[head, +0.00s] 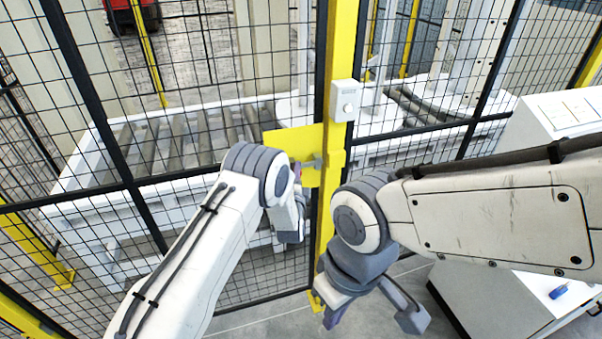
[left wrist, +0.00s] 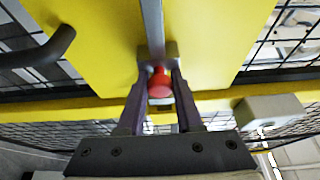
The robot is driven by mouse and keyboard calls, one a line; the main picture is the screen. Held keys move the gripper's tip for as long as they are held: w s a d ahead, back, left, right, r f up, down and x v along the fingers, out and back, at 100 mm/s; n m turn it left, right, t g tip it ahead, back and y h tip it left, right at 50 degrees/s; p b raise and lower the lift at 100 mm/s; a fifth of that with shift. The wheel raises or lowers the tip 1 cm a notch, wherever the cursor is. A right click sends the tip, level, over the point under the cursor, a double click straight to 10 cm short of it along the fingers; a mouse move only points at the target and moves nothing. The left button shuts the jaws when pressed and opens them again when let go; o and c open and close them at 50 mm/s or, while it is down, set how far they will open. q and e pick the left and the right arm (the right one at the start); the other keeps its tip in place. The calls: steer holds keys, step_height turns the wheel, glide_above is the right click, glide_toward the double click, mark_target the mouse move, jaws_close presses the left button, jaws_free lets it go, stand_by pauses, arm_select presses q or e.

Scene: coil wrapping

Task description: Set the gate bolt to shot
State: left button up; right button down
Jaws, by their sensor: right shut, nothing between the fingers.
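The gate bolt's steel rod (left wrist: 153,22) runs along a yellow plate (left wrist: 100,35), with a red knob (left wrist: 159,84) at its near end. In the left wrist view my left gripper (left wrist: 161,90) has one finger on each side of the knob. The knob nearly fills the gap, but firm contact on both sides is unclear. In the head view the left arm's wrist hides most of the bolt beside the yellow plate (head: 288,140). Whether the rod spans to the yellow post (head: 340,50) cannot be told. My right gripper (head: 334,315) is shut and empty, low before the post.
A black curved handle (left wrist: 40,48) stands out from the plate's left side. A grey box with a button (head: 345,100) is on the post. Black mesh fencing encloses a roller conveyor (head: 150,150). A white cabinet (head: 545,115) stands at right. Open floor shows below.

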arm_select(q)
jaws_close()
stand_by(1.1)
